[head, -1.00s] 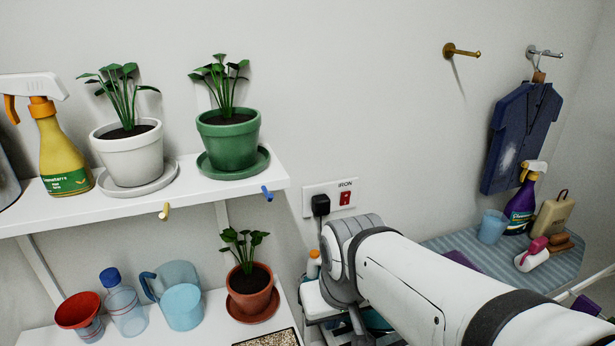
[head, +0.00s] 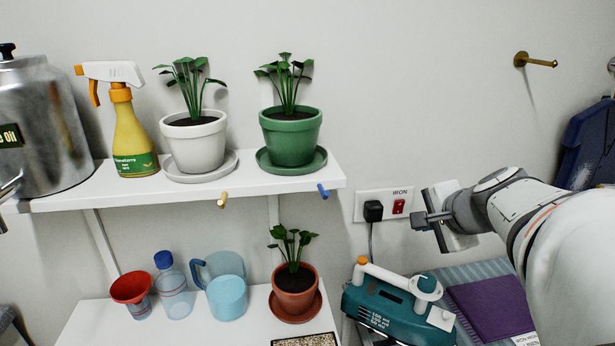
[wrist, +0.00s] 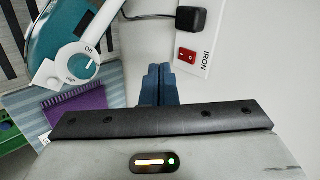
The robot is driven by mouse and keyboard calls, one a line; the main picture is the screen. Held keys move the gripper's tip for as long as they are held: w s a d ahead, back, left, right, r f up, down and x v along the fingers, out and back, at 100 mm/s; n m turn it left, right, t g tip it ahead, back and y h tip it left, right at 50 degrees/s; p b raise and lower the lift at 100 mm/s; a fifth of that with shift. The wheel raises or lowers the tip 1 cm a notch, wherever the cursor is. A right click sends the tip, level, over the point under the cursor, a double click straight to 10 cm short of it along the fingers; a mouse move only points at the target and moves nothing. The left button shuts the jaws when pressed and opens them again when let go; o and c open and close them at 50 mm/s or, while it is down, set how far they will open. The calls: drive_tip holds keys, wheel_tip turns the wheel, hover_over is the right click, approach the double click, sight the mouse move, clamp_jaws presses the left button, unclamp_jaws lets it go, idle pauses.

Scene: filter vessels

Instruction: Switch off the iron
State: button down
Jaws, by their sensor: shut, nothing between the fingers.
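A white wall plate (head: 384,205) labelled IRON carries a red rocker switch (head: 398,207) and a black plug (head: 373,211) with a cord. The red switch also shows in the wrist view (wrist: 187,56), right of my fingers, with the black plug (wrist: 191,19) above it. The iron (head: 385,310), teal with a white handle, stands below the plate. My gripper (head: 416,221) is shut and empty, just right of the switch. Its blue fingers (wrist: 158,85) show closed together; contact is unclear.
The upper shelf (head: 110,192) on the left holds potted plants, a yellow spray bottle and a metal can. Its blue peg (head: 323,190) sticks out near the plate. A purple cloth (head: 490,305) lies on the striped board (head: 455,272). A brass hook (head: 535,61) is above.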

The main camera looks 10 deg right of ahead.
drive_tip(key=d, duration=0.1)
drive_tip(key=d+r+m, duration=0.1)
drive_tip(key=d, duration=0.1)
drive_tip(key=shift+w+r+m+t+h, duration=0.15)
drive_tip(key=shift+w+m+t+h, duration=0.15)
drive_tip(key=shift+w+m+t, duration=0.1)
drive_tip(key=shift+a, duration=0.1)
approach(398, 209)
drive_tip(key=s+f+x, duration=0.1)
drive_tip(key=x, duration=0.4)
drive_tip(key=shift+w+r+p, duration=0.35)
drive_tip(key=shift+w+p, duration=0.2)
drive_tip(key=shift+w, duration=0.25)
